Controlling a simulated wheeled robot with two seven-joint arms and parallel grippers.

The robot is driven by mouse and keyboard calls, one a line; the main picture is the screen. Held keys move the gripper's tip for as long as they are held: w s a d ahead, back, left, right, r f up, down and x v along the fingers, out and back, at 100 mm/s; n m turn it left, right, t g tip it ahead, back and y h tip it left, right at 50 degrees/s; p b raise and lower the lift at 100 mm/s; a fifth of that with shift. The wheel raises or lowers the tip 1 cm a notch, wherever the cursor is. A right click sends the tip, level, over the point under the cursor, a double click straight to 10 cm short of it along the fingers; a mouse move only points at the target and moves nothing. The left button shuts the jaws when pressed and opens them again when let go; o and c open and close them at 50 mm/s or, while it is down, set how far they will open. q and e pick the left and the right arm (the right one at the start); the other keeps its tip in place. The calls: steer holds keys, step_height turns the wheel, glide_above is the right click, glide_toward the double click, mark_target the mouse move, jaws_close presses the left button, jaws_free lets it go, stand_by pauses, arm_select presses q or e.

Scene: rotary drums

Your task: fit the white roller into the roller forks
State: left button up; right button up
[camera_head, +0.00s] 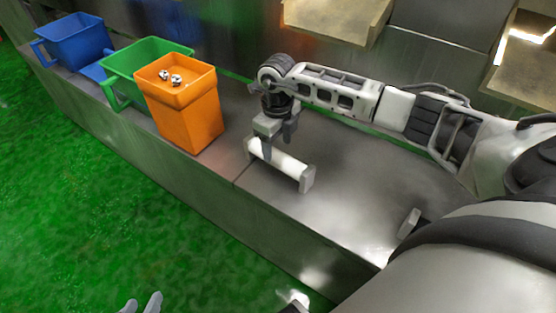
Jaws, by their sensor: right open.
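The white roller (285,162) lies on the steel bench between two grey end pieces, which look like the roller forks (307,179). From this view I cannot tell whether its ends are fully seated. My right gripper (278,145) is over the roller, pointing down, with its fingers apart around or just above the roller's left-middle part. One finger covers a little of the roller. My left gripper (141,304) shows only its two fingertips at the bottom edge, apart and empty, over the green floor and far from the roller.
An orange bin (187,122) with small metallic pieces stands left of the roller. A green bin (125,97) and a blue bin (76,43) stand beyond it. A grey block (408,222) shows at right. The bench between roller and block is clear.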

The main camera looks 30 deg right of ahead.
mark_target(278, 153)
step_height(278, 153, down, 4)
steer(key=shift+f+b, duration=0.2)
steer(key=shift+b, duration=0.3)
steer(key=shift+r, duration=0.1)
jaws_close()
